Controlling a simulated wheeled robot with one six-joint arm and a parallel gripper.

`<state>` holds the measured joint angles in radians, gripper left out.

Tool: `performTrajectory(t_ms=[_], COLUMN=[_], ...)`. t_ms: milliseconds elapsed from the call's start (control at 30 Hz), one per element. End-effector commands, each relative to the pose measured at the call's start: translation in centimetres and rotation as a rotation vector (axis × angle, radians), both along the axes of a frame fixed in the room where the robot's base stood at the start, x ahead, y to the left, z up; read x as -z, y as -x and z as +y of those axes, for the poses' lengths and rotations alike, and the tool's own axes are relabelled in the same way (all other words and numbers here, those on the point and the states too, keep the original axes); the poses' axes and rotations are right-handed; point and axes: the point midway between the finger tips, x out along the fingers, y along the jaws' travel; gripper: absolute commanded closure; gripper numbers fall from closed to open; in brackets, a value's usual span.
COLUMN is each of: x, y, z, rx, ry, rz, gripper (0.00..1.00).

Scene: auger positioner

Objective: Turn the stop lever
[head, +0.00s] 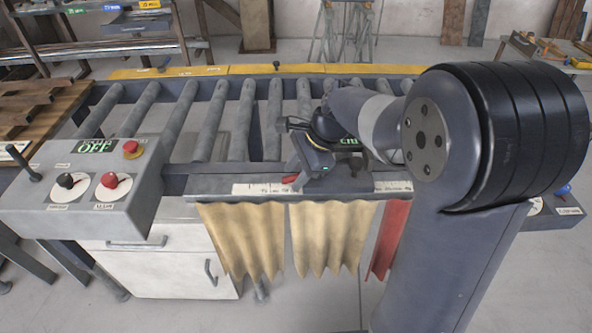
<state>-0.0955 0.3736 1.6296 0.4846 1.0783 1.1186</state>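A grey stop carriage (318,168) with a small green-lit display sits on the front rail of the roller table, right of the picture's middle. A small red lever (289,180) sticks out at its left side, just above the white scale strip; it looks like the stop lever. My arm reaches in from the right, and my gripper (291,125) is over the carriage, above and behind the red lever and apart from it. My wrist hides part of the carriage. The fingers are small and dark, and their opening is unclear.
A control box (90,180) at left carries a joystick, black and red knobs, a red button and an OFF display. Rollers (207,120) lie behind the rail, before a yellow fence (250,69). Tan curtain strips (243,235) and a red strip (389,238) hang below the rail.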

Motion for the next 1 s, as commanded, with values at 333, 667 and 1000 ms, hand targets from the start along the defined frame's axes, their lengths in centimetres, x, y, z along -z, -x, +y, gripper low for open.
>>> performTrajectory(t_ms=[333, 667, 1000], x=[0.04, 0.02, 0.01], y=[0.00, -0.01, -0.01], z=[0.02, 0.01, 0.01], rx=[0.000, 0.001, 0.001], ry=[0.000, 0.001, 0.001], rz=[0.000, -0.001, -0.001], gripper=[0.71, 0.98, 1.00])
